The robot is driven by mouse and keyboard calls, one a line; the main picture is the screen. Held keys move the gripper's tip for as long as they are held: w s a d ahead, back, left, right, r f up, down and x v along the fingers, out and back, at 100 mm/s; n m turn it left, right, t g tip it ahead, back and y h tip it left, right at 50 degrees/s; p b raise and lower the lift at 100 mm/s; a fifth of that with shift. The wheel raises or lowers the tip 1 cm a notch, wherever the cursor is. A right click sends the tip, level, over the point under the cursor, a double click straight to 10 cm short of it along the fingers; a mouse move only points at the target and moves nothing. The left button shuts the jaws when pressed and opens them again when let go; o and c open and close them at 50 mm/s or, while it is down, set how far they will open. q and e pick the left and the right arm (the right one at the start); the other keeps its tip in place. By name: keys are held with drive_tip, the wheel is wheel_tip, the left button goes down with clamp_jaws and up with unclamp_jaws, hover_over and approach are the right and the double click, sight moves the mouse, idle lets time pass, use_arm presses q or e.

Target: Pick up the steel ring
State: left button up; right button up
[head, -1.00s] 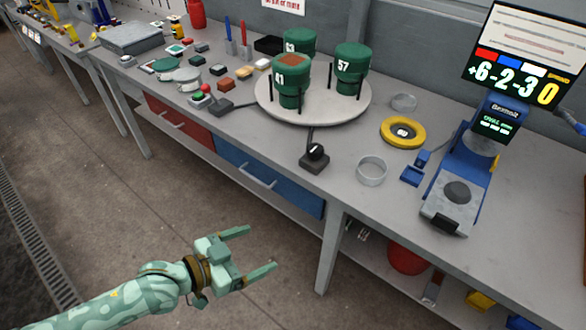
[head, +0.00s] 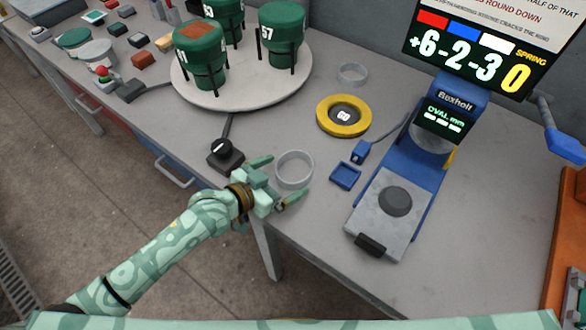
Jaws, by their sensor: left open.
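A thin silver steel ring (head: 296,184) lies flat near the front edge of the grey workbench. My left gripper (head: 281,180) is open and empty, at the ring's left side. One finger is at the ring's upper left and the other at its lower front, with the near part of the ring between their tips. I cannot tell whether the fingers touch it or how high they are above the bench. A second, similar ring (head: 352,74) lies farther back, beyond the yellow ring. My right gripper is out of view.
A black knob box (head: 226,154) stands left of my gripper. A yellow ring with a dark centre (head: 343,116), a small blue tray (head: 345,176) and a blue gauge (head: 397,200) are to the right. A turntable (head: 240,98) with green canisters is behind.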

use_arm(q)
drive_tip(key=shift+x, duration=1)
drive_tip(key=shift+a, duration=0.1)
drive_tip(key=c, duration=1)
